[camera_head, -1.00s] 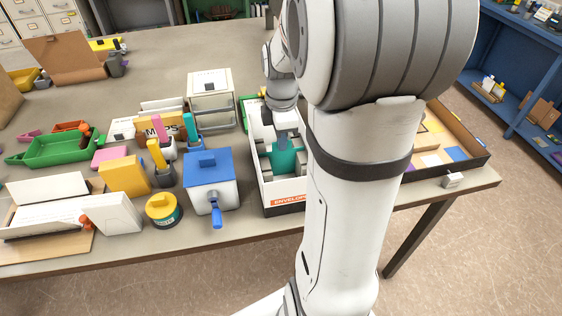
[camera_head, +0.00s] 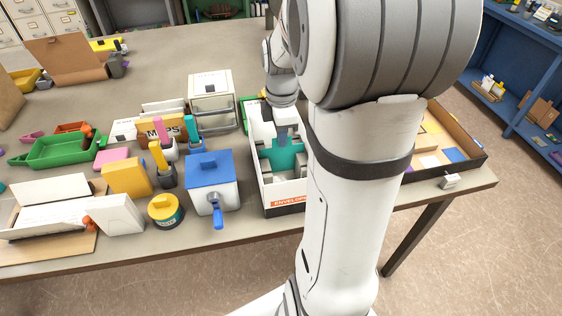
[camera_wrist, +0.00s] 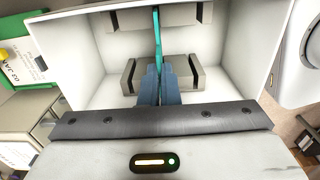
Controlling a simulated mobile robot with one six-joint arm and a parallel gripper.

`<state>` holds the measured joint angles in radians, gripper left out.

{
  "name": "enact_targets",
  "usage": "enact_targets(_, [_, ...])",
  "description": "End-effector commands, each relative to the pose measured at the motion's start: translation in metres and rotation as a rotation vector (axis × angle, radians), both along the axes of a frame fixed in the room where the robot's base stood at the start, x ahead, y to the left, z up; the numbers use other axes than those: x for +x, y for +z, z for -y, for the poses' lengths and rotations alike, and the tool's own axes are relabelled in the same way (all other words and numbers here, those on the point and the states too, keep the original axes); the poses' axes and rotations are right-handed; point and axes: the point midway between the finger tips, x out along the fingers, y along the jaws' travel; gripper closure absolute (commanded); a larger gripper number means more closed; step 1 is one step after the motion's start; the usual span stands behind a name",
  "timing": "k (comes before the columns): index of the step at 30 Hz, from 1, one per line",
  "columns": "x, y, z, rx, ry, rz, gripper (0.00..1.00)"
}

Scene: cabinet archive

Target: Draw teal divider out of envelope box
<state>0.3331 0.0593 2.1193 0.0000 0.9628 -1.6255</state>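The envelope box (camera_head: 255,165) is a white open box with an orange front label, standing near the table's front edge. The teal divider (camera_head: 284,156) stands upright inside it, between pale slotted holders. In the wrist view the divider (camera_wrist: 157,28) shows edge-on as a thin teal strip, running down between my fingers. My gripper (camera_wrist: 159,75) points down into the box. Its two blue-grey fingers are close together on the divider's upper part. In the head view my gripper (camera_head: 286,133) is just above the divider, and my arm hides the box's right side.
A blue-lidded white box (camera_head: 212,180) with a handle stands close left of the envelope box. A white drawer unit (camera_head: 211,95) stands behind it. A shallow tray (camera_head: 455,140) lies to the right, beyond my arm. The table's back middle is clear.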

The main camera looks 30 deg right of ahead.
Motion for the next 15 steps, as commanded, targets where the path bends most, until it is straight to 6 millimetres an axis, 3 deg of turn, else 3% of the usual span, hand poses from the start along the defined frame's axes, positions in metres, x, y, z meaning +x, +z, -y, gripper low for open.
enact_targets(15, [0.0, 0.045, 0.0, 0.0, 0.0, 0.001, 1.0])
